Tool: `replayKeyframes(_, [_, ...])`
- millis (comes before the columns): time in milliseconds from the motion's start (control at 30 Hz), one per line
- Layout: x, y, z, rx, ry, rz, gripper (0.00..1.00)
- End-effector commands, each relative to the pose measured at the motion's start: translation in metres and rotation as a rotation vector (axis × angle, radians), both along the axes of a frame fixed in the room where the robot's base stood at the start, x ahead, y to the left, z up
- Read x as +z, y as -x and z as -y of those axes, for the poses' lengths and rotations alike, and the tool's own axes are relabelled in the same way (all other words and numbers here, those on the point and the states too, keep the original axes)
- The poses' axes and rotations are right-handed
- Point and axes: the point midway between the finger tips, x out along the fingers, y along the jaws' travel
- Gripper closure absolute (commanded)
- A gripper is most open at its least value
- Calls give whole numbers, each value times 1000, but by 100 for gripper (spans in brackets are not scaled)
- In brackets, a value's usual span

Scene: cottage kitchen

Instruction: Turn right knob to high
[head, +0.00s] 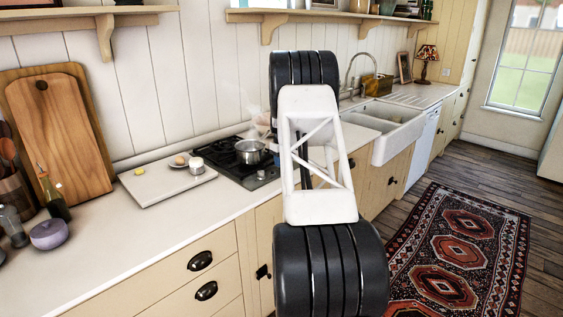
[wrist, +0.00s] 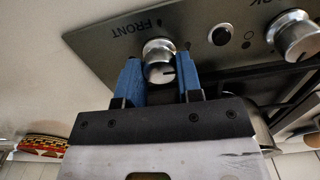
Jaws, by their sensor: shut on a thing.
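In the wrist view, a round silver knob (wrist: 159,48) sits on the dark hob panel beside the printed word FRONT. My gripper (wrist: 159,66) has its blue fingers on either side of this knob and is shut on it. A dark line shows on the knob's face, but I cannot tell its setting. A second silver knob (wrist: 295,37) stands apart at the right edge of the wrist view, by partly cut-off lettering. In the head view, the black hob (head: 235,170) is set in the counter; my arm hides the gripper and part of the hob.
A steel pot (head: 250,152) stands on the hob. A white board (head: 165,190) with eggs and a small cup lies left of it. A black button (wrist: 220,36) lies between the knobs. The sink (head: 385,125) is farther right. Counter in front of the board is clear.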

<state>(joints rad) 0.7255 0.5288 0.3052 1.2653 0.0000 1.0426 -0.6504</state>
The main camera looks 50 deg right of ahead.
Motion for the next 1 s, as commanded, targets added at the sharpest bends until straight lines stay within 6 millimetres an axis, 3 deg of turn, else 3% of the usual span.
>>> replayKeyframes(567, [0, 0, 0, 50, 0, 0, 90])
replayKeyframes(600, [0, 0, 0, 49, 0, 0, 64])
replayKeyframes(733, [0, 0, 0, 49, 0, 0, 44])
replayKeyframes(1000, [0, 0, 0, 49, 0, 0, 41])
